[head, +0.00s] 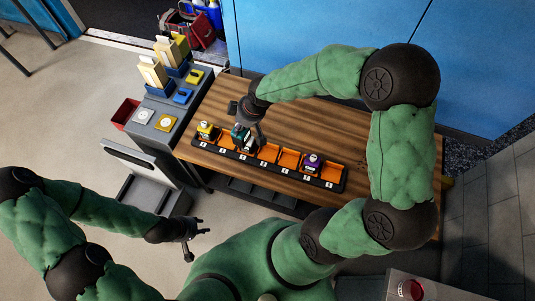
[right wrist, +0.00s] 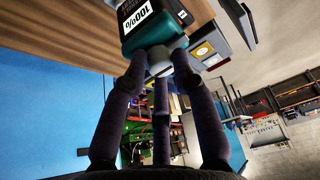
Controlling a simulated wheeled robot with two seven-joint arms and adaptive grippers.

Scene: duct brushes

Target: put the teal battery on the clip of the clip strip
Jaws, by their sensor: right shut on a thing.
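The teal battery (head: 238,132) is in my right gripper (head: 257,130), over the left part of the clip strip (head: 330,184). In the right wrist view the teal battery (right wrist: 143,39) shows a white "100%" label, and the fingers of my right gripper (right wrist: 160,65) close around its pale end. The strip is a long black rack with orange, numbered places. I cannot tell whether the battery touches the strip. A dark green shape beside the battery is too small to make out. My left gripper (head: 196,240) is open and empty, low at the left, away from the table.
A yellow battery (head: 207,131) sits at the strip's left end and a purple one (head: 312,161) sits toward its right. The wooden table (head: 300,122) is clear behind the strip. A grey stand (head: 160,135) with yellow and blue items is at the left, beside a red bin (head: 125,113).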

